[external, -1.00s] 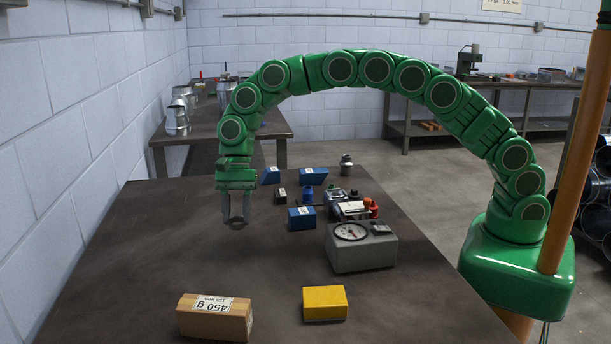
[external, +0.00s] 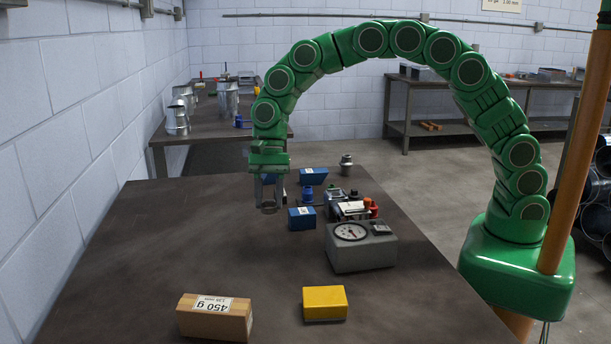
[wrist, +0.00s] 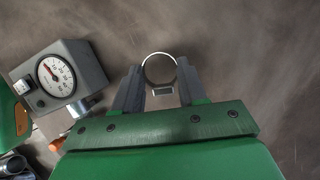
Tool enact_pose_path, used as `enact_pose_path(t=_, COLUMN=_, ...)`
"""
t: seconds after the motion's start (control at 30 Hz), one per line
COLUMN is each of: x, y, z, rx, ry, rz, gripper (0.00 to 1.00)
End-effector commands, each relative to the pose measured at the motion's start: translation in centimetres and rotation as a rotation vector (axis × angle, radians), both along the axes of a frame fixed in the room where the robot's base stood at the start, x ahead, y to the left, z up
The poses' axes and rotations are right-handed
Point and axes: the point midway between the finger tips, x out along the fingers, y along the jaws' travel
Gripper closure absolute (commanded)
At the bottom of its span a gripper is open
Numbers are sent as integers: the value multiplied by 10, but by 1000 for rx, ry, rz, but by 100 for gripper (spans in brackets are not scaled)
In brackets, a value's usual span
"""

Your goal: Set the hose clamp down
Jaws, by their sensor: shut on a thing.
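The hose clamp (wrist: 162,90) is a thin metal ring with a small screw housing, seen nearly face-on in the wrist view. It sits between the tips of my gripper (wrist: 159,82), which is shut on it. In the external view my gripper (external: 268,198) points down left of the blue boxes, with the clamp (external: 268,209) at its tips. The clamp appears to be held over the dark table (external: 180,245); the gap below it is hard to judge.
A blue box (external: 301,218) stands close right of my gripper. A grey dial gauge box (external: 361,250), also in the wrist view (wrist: 88,70), is further right. A yellow box (external: 324,303) and a cardboard box (external: 215,320) stand in front. The table's left and middle are clear.

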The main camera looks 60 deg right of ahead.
Motion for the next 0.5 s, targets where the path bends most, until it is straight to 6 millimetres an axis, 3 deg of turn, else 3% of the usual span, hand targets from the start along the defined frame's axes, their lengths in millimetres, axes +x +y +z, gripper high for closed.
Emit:
enact_pose_path(t=0.17, x=37, y=-29, z=0, rx=-13, ry=-7, rz=-205, gripper=92)
enact_pose_path(t=0.5, x=123, y=-110, z=1, rx=-11, ry=-7, rz=-738, gripper=92)
